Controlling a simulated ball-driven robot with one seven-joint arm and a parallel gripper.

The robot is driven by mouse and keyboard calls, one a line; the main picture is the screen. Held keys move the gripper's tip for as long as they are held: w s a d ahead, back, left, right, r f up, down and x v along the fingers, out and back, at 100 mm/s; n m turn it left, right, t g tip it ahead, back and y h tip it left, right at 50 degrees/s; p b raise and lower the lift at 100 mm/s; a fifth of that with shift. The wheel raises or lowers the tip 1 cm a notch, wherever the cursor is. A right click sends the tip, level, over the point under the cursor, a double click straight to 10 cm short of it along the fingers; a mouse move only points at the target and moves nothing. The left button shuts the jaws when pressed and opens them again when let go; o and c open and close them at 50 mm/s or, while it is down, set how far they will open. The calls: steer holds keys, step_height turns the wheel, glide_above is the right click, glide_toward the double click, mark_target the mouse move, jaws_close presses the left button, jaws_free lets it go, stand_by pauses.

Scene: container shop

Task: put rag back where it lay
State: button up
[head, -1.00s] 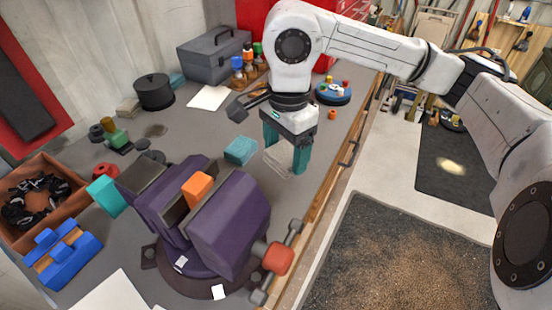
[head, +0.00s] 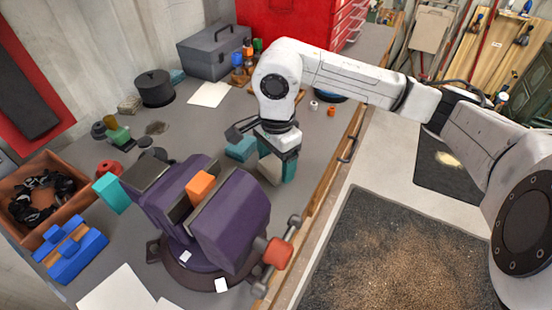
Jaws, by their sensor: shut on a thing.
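My gripper (head: 277,167) is over the grey workbench, behind the purple vise, with its teal fingers pointing down. It is shut on the rag (head: 269,171), a pale beige cloth showing between and in front of the fingers. Part of the rag is hidden by the fingers. I cannot tell whether its lower edge touches the bench.
The large purple vise (head: 228,225) with an orange piece in its jaws stands in front of the gripper. A toolbox (head: 213,52), black pot (head: 155,90) and white paper (head: 209,94) are farther back. The bench's wooden edge (head: 322,203) is to the right.

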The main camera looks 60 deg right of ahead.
mark_target(277, 164)
steer(key=shift+f, duration=0.2)
steer(key=o, duration=1.1)
steer(key=shift+r, duration=0.1)
step_height(277, 164, up, 12)
steer(key=b, duration=0.1)
steer(key=shift+r+b, duration=0.15)
steer(key=shift+b, duration=0.25)
steer(key=shift+d, duration=0.1)
